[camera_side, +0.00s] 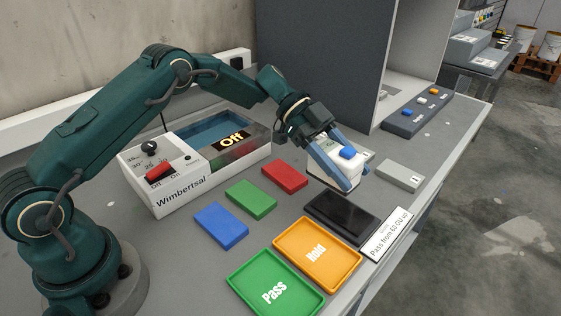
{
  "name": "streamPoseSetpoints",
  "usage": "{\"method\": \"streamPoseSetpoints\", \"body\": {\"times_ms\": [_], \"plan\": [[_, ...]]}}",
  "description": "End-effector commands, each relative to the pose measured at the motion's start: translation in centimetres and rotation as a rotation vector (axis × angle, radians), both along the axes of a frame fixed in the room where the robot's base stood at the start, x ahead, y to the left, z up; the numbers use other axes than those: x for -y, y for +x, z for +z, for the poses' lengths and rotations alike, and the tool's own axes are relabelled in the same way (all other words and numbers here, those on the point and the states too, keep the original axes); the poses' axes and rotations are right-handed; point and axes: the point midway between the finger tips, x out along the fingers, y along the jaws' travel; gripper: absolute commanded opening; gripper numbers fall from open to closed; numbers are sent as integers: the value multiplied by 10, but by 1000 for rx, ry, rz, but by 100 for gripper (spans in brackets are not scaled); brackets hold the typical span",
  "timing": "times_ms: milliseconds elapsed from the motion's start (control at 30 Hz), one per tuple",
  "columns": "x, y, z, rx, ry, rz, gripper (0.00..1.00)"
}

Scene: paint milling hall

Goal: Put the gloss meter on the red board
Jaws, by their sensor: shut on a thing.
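The gloss meter (337,168) is a small white box with a blue button on top. My gripper (340,182) is shut on it, with one blue-grey finger on each side. The meter is right of the red board (285,176) and just behind the black plate (343,218). I cannot tell whether its underside touches anything. The red board lies flat on the bench, and its visible top is bare.
A green board (251,199) and a blue board (221,226) lie left of the red one. The Wimbertsal box (178,203) stands behind them. An orange Hold tray (290,233) and green Pass tray (247,278) are in front. A grey block (399,176) lies right.

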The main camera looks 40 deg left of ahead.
Motion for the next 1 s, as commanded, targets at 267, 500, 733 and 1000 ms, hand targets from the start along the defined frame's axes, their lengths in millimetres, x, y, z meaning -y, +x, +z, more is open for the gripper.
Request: {"method": "streamPoseSetpoints", "body": {"times_ms": [267,500,733,1000], "plan": [[34,3,-20,1,-2,0,0],[35,3,-40,-4,0,2,0],[35,3,-57,2,-1,2,0],[35,3,-60,1,0,2,0]]}}
